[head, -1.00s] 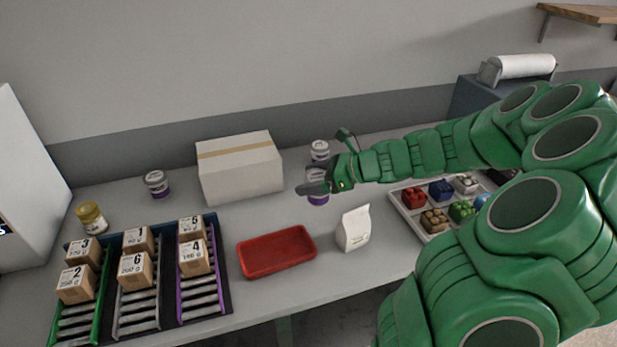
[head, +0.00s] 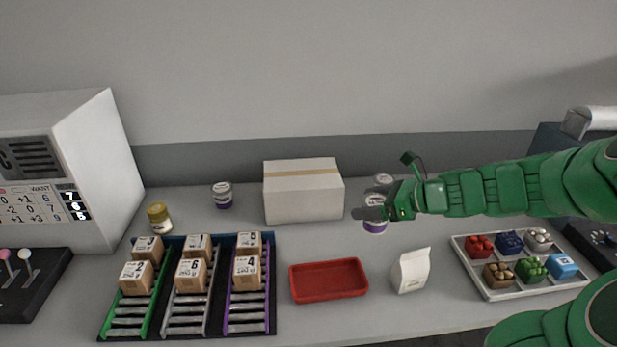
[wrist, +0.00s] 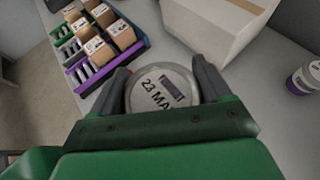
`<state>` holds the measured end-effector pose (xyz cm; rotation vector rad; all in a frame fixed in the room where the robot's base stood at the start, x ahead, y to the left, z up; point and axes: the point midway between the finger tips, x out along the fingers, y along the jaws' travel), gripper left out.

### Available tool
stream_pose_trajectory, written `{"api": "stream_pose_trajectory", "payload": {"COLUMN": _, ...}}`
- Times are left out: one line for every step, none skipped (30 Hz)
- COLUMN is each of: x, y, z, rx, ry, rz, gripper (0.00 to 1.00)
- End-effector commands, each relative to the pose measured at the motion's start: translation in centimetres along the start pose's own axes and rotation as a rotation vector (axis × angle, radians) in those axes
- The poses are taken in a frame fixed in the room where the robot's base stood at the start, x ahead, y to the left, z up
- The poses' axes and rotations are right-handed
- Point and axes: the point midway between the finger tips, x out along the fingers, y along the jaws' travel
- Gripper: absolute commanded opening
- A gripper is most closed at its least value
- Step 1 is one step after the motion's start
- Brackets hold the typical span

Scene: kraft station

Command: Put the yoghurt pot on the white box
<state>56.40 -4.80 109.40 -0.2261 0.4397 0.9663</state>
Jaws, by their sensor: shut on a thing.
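The white box (head: 303,203), closed with a tan tape strip, stands at the back of the counter; it also shows at the top of the wrist view (wrist: 205,25). My gripper (head: 370,213) is right of the box and shut on a yoghurt pot (head: 375,227) with a white body and purple band. In the wrist view the fingers sit either side of its round lid (wrist: 158,92), printed with a date. The pot is upright; I cannot tell whether it touches the counter. A second similar pot (head: 383,180) stands behind, and a third (head: 222,195) left of the box.
A yellow-lidded jar (head: 160,218) stands at left, behind a rack of numbered cartons (head: 272,325). A red tray (head: 328,281) and a white bag (head: 411,271) are in front. A compartment tray (head: 490,290) lies right. The box top (head: 290,168) is clear.

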Motion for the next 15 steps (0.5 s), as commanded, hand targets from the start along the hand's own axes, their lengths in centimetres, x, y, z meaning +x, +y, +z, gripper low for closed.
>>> {"api": "stream_pose_trajectory", "payload": {"x": 0.6, "y": -0.5, "z": 0.7, "rx": -0.005, "ry": 0.003, "rz": 0.002, "gripper": 0.42}}
{"api": "stream_pose_trajectory", "payload": {"x": 0.8, "y": -0.7, "z": 1.1, "rx": -0.003, "ry": 0.005, "rz": 0.003, "gripper": 0.42}}
{"api": "stream_pose_trajectory", "payload": {"x": 1.2, "y": -0.9, "z": 1.6, "rx": -0.004, "ry": 0.007, "rz": 0.005, "gripper": 0.42}}
{"api": "stream_pose_trajectory", "payload": {"x": 1.5, "y": -1.2, "z": 2.0, "rx": -0.003, "ry": 0.008, "rz": 0.005, "gripper": 0.42}}
{"api": "stream_pose_trajectory", "payload": {"x": 1.8, "y": -1.4, "z": 2.4, "rx": -0.003, "ry": 0.01, "rz": 0.006, "gripper": 0.42}}
{"api": "stream_pose_trajectory", "payload": {"x": 2.2, "y": -1.7, "z": 3.0, "rx": -0.004, "ry": 0.011, "rz": 0.006, "gripper": 0.42}}
{"api": "stream_pose_trajectory", "payload": {"x": 2.5, "y": -2.0, "z": 3.4, "rx": -0.004, "ry": 0.012, "rz": 0.006, "gripper": 0.42}}
{"api": "stream_pose_trajectory", "payload": {"x": 2.7, "y": -2.2, "z": 3.9, "rx": -0.005, "ry": 0.013, "rz": 0.005, "gripper": 0.42}}
{"api": "stream_pose_trajectory", "payload": {"x": 3.1, "y": -2.5, "z": 4.5, "rx": -0.006, "ry": 0.013, "rz": 0.007, "gripper": 0.42}}
{"api": "stream_pose_trajectory", "payload": {"x": 3.4, "y": -2.6, "z": 5.0, "rx": -0.006, "ry": 0.014, "rz": 0.007, "gripper": 0.42}}
{"api": "stream_pose_trajectory", "payload": {"x": 3.8, "y": -2.7, "z": 5.4, "rx": -0.007, "ry": 0.014, "rz": 0.009, "gripper": 0.42}}
{"api": "stream_pose_trajectory", "payload": {"x": 4.2, "y": -2.9, "z": 6.1, "rx": -0.006, "ry": 0.014, "rz": 0.01, "gripper": 0.42}}
{"api": "stream_pose_trajectory", "payload": {"x": 4.5, "y": -3.1, "z": 6.6, "rx": -0.007, "ry": 0.013, "rz": 0.011, "gripper": 0.42}}
{"api": "stream_pose_trajectory", "payload": {"x": 4.8, "y": -3.3, "z": 7.1, "rx": -0.008, "ry": 0.013, "rz": 0.01, "gripper": 0.42}}
{"api": "stream_pose_trajectory", "payload": {"x": 5.2, "y": -3.5, "z": 7.8, "rx": -0.009, "ry": 0.012, "rz": 0.011, "gripper": 0.42}}
